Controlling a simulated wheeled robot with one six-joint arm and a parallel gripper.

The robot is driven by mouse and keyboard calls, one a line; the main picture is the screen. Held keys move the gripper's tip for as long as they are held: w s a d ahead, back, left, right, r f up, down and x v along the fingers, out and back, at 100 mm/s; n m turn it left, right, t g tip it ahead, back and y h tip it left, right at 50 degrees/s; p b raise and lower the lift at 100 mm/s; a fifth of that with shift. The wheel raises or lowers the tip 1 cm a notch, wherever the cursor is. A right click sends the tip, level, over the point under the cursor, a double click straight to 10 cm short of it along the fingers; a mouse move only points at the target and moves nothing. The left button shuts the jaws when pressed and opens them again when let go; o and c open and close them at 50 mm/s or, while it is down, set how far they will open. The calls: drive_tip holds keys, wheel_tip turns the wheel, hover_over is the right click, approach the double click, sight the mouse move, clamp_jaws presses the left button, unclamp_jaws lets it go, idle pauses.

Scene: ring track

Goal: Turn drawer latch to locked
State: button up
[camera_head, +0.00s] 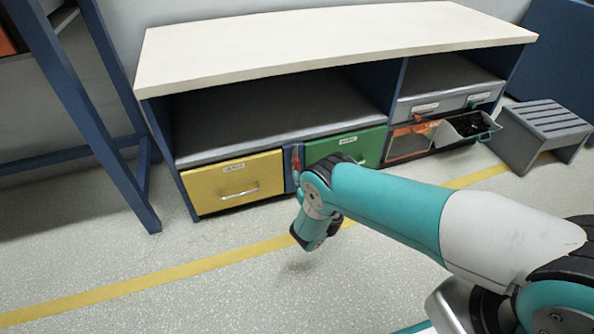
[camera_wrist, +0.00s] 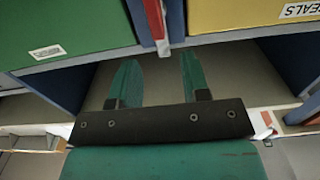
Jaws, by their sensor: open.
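The drawer latch (camera_head: 296,166) is a small red bar on the narrow blue post between the yellow drawer (camera_head: 235,183) and the green drawer (camera_head: 345,147). It lies roughly along the post, partly hidden by my arm in the head view. In the wrist view the red latch (camera_wrist: 155,22) is at the top centre, with a pale lower end. Green is on its left and yellow on its right there. My gripper (camera_wrist: 160,68) is open and empty, its two teal fingers pointing toward the post. The latch end appears just beyond the gap between them; contact cannot be told.
A cream worktop (camera_head: 330,42) covers the cabinet. At right, a grey bin (camera_head: 468,126) with dark contents sticks out beside an orange-framed drawer (camera_head: 410,143). A grey step stool (camera_head: 545,130) stands further right, and a blue frame (camera_head: 85,110) at left.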

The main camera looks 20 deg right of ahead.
sight(298, 162)
drive_tip(key=w+b, duration=0.1)
drive_tip(key=b, duration=0.3)
drive_tip(key=shift+w+f, duration=0.1)
drive_tip(key=shift+f, duration=0.25)
drive_tip(key=b, duration=0.2)
drive_tip(key=shift+w+b, duration=0.15)
drive_tip(key=shift+b, duration=0.2)
drive_tip(key=shift+w+b, duration=0.1)
drive_tip(key=shift+b, duration=0.65)
drive_tip(key=w, duration=0.1)
drive_tip(key=w+b, duration=0.1)
drive_tip(key=shift+w+r, duration=0.35)
drive_tip(key=shift+w, duration=0.05)
drive_tip(key=shift+w+a+b, duration=0.1)
drive_tip(key=shift+w+b, duration=0.25)
drive_tip(key=shift+w, duration=0.65)
drive_tip(key=shift+w+a+r, duration=0.1)
drive_tip(key=shift+w+a, duration=0.05)
drive_tip(key=shift+w, duration=0.3)
clamp_jaws()
